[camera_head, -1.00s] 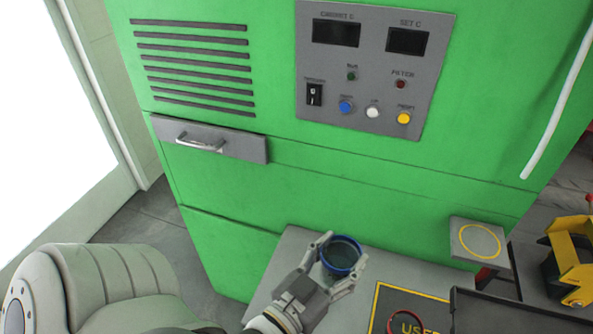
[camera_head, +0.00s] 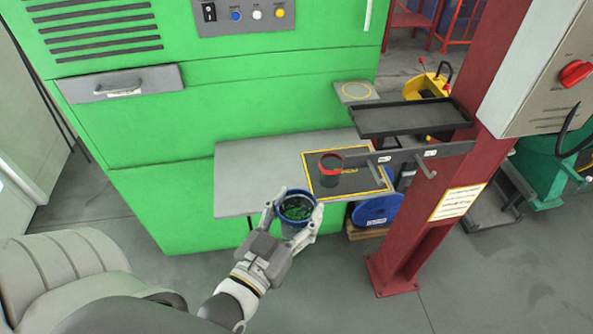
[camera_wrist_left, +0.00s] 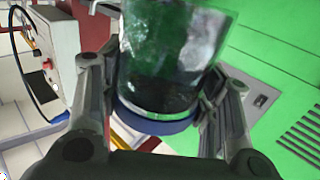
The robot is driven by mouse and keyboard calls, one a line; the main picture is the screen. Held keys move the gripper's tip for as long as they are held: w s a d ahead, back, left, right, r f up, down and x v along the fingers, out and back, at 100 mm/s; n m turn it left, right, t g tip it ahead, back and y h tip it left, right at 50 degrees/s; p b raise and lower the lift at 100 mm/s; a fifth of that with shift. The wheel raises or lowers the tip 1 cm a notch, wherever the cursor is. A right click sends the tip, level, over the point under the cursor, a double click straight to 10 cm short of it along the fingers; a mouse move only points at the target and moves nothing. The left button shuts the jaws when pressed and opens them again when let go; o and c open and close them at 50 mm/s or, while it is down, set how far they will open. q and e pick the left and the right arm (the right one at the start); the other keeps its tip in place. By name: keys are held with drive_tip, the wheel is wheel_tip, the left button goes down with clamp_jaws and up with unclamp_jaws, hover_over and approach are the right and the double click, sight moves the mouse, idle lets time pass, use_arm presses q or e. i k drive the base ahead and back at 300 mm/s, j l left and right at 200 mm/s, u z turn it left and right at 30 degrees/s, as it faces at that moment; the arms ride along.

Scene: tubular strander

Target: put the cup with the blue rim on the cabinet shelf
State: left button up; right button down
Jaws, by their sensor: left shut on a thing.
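The cup with the blue rim (camera_head: 297,207) is held in my left gripper (camera_head: 296,220), its open top facing the head camera. In the head view it overlaps the front edge of the grey table; its height over the table is hard to tell. In the left wrist view the fingers (camera_wrist_left: 160,110) stand on both sides of the clear, greenish cup (camera_wrist_left: 170,60), near its blue rim (camera_wrist_left: 155,122). A small grey shelf (camera_head: 343,92) with a yellow ring juts from the right of the green cabinet (camera_head: 240,110) and is empty. My right gripper is out of view.
A red-rimmed cup (camera_head: 331,164) stands on a yellow-bordered dark mat (camera_head: 350,184) on the grey table (camera_head: 240,165). A black tray (camera_head: 410,117) and a red post (camera_head: 440,170) stand to the right. A blue spool (camera_head: 377,210) is below.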

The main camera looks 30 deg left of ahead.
sight(238, 175)
drive_tip(key=j+z, duration=0.35)
drive_tip(key=k+j+z, duration=0.1)
drive_tip(key=j+z, duration=0.25)
drive_tip(key=k+j+z, duration=0.15)
drive_tip(key=j+z, duration=0.15)
drive_tip(key=j, duration=0.2)
drive_tip(key=k+j, duration=0.1)
drive_tip(key=j, duration=0.25)
drive_tip(key=k+j, duration=0.15)
drive_tip(key=j, duration=0.15)
drive_tip(key=k+j, duration=0.1)
drive_tip(key=j, duration=0.25)
drive_tip(key=k+j, duration=0.15)
drive_tip(key=j, duration=0.15)
drive_tip(key=k+j, duration=0.1)
drive_tip(key=j, duration=0.25)
